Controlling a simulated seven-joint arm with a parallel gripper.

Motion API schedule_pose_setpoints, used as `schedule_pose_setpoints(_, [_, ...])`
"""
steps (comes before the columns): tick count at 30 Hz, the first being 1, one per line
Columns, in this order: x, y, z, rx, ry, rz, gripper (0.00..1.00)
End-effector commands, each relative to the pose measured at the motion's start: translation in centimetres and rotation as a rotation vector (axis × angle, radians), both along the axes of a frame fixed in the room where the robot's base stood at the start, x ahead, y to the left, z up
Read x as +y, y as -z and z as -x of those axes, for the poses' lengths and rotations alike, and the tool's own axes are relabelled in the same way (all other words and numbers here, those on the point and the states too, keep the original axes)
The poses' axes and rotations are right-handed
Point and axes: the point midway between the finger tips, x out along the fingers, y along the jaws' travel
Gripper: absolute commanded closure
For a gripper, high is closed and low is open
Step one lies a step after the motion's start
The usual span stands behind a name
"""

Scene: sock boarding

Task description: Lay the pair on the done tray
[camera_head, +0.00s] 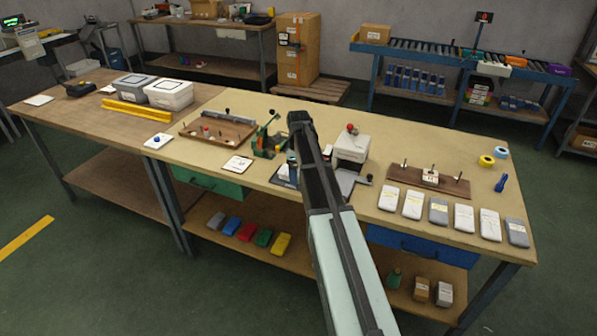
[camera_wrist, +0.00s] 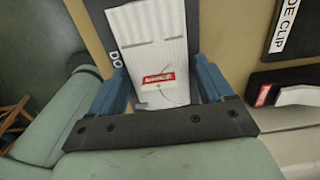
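In the wrist view a white ribbed sock pair (camera_wrist: 152,42) with a red-and-white label lies flat over a dark tray (camera_wrist: 98,22). The tray's white lettering is partly covered; "DO" shows. My gripper (camera_wrist: 160,64) has its blue fingers on either side of the pair. The left finger is close against the pair's edge; a narrow dark gap shows beside the right finger. The fingers stand wide apart and look open. In the head view my arm hides most of the gripper and the pair; an edge of the dark tray (camera_head: 283,183) shows below.
A sign reading "DE CLIP" (camera_wrist: 286,25) is right of the tray. A grey machine with a red knob (camera_head: 351,147) stands right of my arm, a green device (camera_head: 264,145) left. Several packs (camera_head: 463,217) line the right front edge. A wooden tray (camera_head: 218,131) lies left.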

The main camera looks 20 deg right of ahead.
Motion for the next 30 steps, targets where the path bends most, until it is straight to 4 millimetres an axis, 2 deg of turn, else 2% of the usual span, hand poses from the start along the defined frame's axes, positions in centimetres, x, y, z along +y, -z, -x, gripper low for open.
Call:
schedule_pose_setpoints(9, [0.0, -0.1, 0.0, 0.0, 0.0, 0.0, 0.12])
schedule_pose_setpoints(14, [0.0, -1.0, 0.0, -0.001, 0.0, 0.001, 0.12])
schedule_pose_setpoints(17, [0.0, -2.2, -0.1, -0.001, 0.0, 0.0, 0.12])
schedule_pose_setpoints(30, [0.0, -9.7, -0.1, -0.001, 0.0, 0.0, 0.12])
